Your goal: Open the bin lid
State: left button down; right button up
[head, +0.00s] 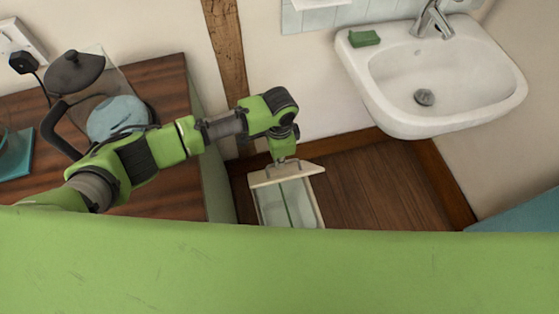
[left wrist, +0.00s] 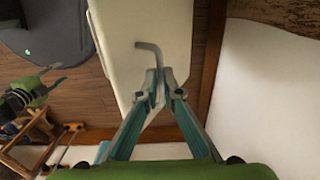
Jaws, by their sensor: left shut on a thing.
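The bin (head: 261,206) stands on the floor near the wall, below and left of the washbasin. Its cream lid (head: 310,171) is tilted up at the bin's wall side, and the pale grey inside with a green strip shows in front of it. My left gripper (head: 284,162) is at the lid's upper edge. In the left wrist view the lid (left wrist: 150,30) is a broad cream panel with a thin bent metal handle (left wrist: 150,48). My left gripper (left wrist: 163,78) is shut on the handle's lower end. My right gripper is not in view.
A white washbasin (head: 455,75) with a green soap bar (head: 364,38) overhangs at the right. Wood floor (head: 375,190) right of the bin is clear.

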pick_arm(q)
jog(key=w+a+r+b, duration=0.1)
jog(key=w+a+b, duration=0.1)
jog(key=w, duration=0.6)
jog(key=shift+w+a+r, duration=0.15)
jog(key=shift+w+a, duration=0.1)
jog(key=shift+a, duration=0.2)
jog(key=c, duration=2.2)
grip_release()
jog(key=shift+w, duration=0.15)
notch_tip(320, 180, up, 12)
jog(key=shift+f, duration=0.1)
jog(key=shift+d, duration=0.1)
